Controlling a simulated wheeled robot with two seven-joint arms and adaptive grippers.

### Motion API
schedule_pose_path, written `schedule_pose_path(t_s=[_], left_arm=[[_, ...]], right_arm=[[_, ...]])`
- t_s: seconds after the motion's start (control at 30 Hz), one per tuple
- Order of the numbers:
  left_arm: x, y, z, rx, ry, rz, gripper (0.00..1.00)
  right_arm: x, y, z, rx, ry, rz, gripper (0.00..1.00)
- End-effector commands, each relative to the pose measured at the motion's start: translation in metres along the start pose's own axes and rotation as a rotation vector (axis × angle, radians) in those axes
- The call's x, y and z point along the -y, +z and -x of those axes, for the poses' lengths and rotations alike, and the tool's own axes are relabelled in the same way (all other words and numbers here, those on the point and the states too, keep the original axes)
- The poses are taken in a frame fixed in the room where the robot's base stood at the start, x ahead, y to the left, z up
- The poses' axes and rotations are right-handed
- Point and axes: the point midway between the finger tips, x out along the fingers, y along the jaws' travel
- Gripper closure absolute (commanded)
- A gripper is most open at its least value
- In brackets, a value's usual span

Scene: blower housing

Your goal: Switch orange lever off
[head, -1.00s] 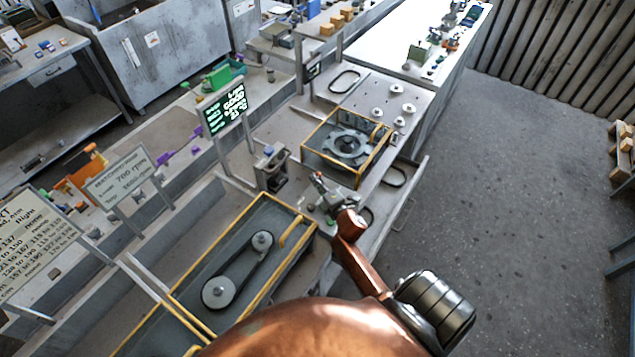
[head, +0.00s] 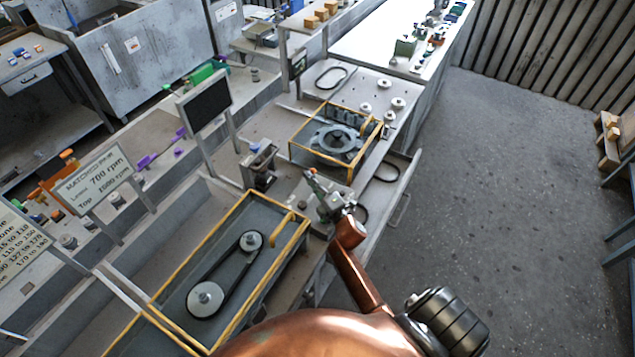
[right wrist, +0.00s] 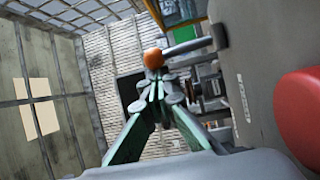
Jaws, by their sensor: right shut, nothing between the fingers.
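The orange knob of the lever (right wrist: 153,59) shows in the right wrist view, at the end of a grey rod reaching in from the right. My right gripper (right wrist: 156,90) is shut and empty, its fingertips just below the knob in that picture. I cannot tell whether they touch it. In the head view my right gripper (head: 319,184) is over the bench between the two yellow-framed housings. A small orange-red tip (head: 312,172) shows right at its fingertips. The lever's rod is hard to make out there. My left gripper is not in view.
A yellow-framed belt housing (head: 178,275) with two pulleys lies in front. A yellow-edged fan housing (head: 310,160) stands behind. A dark screen (head: 208,103) stands on posts at the left. A red rounded part (right wrist: 304,112) is close at the right of the wrist view. Floor at right is open.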

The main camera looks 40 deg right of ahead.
Motion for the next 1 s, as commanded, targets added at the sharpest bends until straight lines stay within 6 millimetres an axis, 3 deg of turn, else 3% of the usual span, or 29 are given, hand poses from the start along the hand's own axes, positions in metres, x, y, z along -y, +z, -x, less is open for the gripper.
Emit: schedule_pose_path(t_s=[0.07, 0.6, 0.87, 1.0], left_arm=[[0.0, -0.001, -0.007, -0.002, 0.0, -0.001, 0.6], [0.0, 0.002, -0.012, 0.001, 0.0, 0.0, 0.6], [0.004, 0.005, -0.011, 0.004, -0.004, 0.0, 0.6], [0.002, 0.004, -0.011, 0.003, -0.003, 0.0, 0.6]], right_arm=[[0.002, -0.002, 0.002, -0.007, -0.002, 0.002, 1.0], [0.003, 0.011, 0.028, -0.009, -0.004, 0.0, 1.0], [0.002, 0.009, 0.029, -0.011, -0.004, 0.0, 1.0], [0.003, 0.01, 0.042, -0.01, -0.006, 0.0, 1.0]])
